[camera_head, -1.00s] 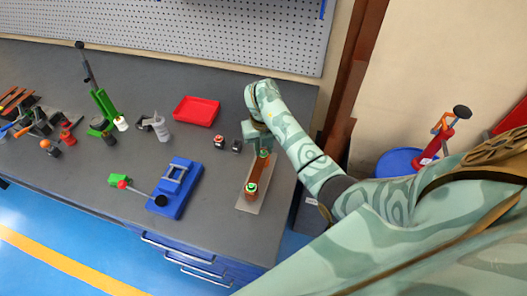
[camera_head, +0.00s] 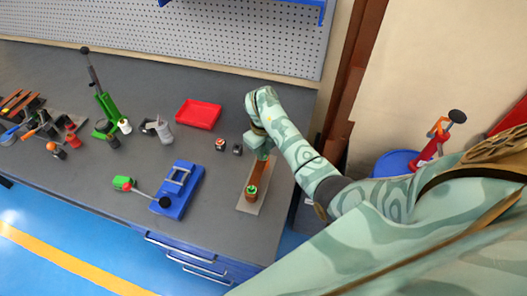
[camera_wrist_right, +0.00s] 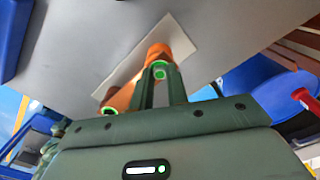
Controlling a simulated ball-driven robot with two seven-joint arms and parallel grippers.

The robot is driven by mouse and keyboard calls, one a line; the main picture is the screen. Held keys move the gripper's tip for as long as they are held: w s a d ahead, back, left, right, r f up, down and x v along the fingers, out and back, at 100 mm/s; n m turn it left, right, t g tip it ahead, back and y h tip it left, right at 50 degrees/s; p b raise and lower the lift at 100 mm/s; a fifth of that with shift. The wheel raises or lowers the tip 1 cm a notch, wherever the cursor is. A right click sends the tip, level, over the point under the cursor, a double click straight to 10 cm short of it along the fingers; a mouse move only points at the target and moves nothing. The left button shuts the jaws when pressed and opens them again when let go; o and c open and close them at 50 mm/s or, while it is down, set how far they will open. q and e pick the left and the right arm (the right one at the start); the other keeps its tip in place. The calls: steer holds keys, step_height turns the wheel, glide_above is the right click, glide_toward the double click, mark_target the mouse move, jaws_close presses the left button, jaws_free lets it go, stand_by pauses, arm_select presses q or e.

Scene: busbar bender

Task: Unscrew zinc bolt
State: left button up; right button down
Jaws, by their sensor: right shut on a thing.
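A copper-coloured busbar (camera_head: 262,170) lies on a pale plate (camera_head: 247,206) near the right end of the bench. A green-topped bolt (camera_head: 252,189) stands upright at its near end, and its green ring also shows in the right wrist view (camera_wrist_right: 109,110). My right gripper (camera_head: 264,152) points down at the bar's far end. In the right wrist view its fingers are shut around a second green-ringed bolt (camera_wrist_right: 160,70). In the head view that bolt is hidden by the gripper. I cannot tell by colour which bolt is zinc. My left gripper is not in view.
A blue bending tool (camera_head: 178,190) with a lever stands left of the bar. A red tray (camera_head: 198,113) and small dark parts (camera_head: 220,144) lie behind. A green lever press (camera_head: 105,105) and several tools fill the left. The bench's front strip is clear.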

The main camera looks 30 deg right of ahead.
steer(key=n+p, duration=0.1)
steer(key=n, duration=0.2)
steer(key=shift+r+p, duration=0.3)
steer(key=shift+p, duration=0.05)
steer(key=shift+n+p, duration=0.3)
steer(key=shift+n, duration=0.5)
steer(key=shift+f+n, duration=0.2)
steer(key=shift+n, duration=0.2)
steer(key=n, duration=0.1)
steer(key=n+p, duration=0.1)
steer(key=shift+r+n, duration=0.2)
steer(key=shift+n, duration=0.1)
steer(key=shift+n+p, duration=0.5)
steer(key=shift+n, duration=0.3)
steer(key=shift+w+f+n, duration=0.1)
steer(key=shift+n, duration=0.5)
steer(key=shift+f, duration=0.1)
